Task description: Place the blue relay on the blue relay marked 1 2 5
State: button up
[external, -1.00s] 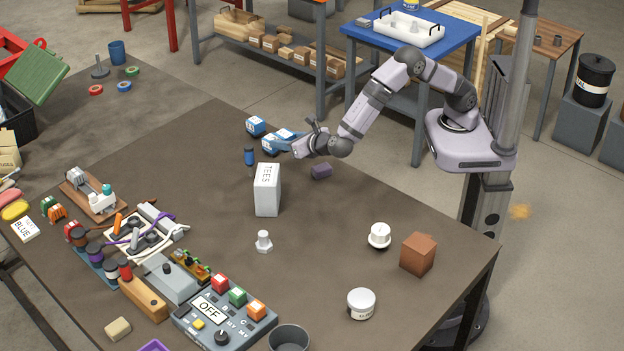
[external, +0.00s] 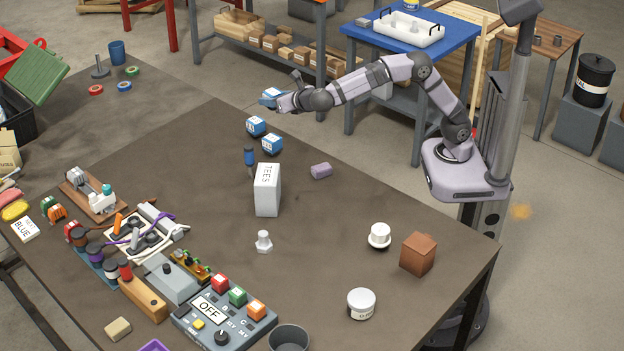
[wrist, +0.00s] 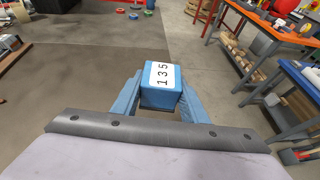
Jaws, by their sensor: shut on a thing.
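My gripper (external: 280,100) is shut on a blue relay (external: 270,96), held up in the air above the table's far edge. In the wrist view the held relay (wrist: 162,86) sits between my gripper's two fingers (wrist: 160,98), and its white label reads 1 3 5. Two more blue relays with white labels stand on the table below: one farther left (external: 256,126) and one nearer right (external: 272,143). Their labels are too small to read, so I cannot tell which is marked 1 2 5.
A blue-handled tool (external: 249,157) and a tall white box marked TEES (external: 267,190) stand close to the table relays. A purple block (external: 321,171) lies to their right.

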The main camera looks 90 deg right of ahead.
aim_at(272, 138)
jog(key=shift+w+a+f+n+t+y, duration=0.2)
jog(key=shift+w+a+n+t+y, duration=0.25)
jog(key=shift+n+t+y, duration=0.25)
jog(key=shift+f+b, duration=0.55)
jog(key=shift+f, duration=4.5)
jog(key=shift+f, duration=0.15)
jog(key=o, duration=1.1)
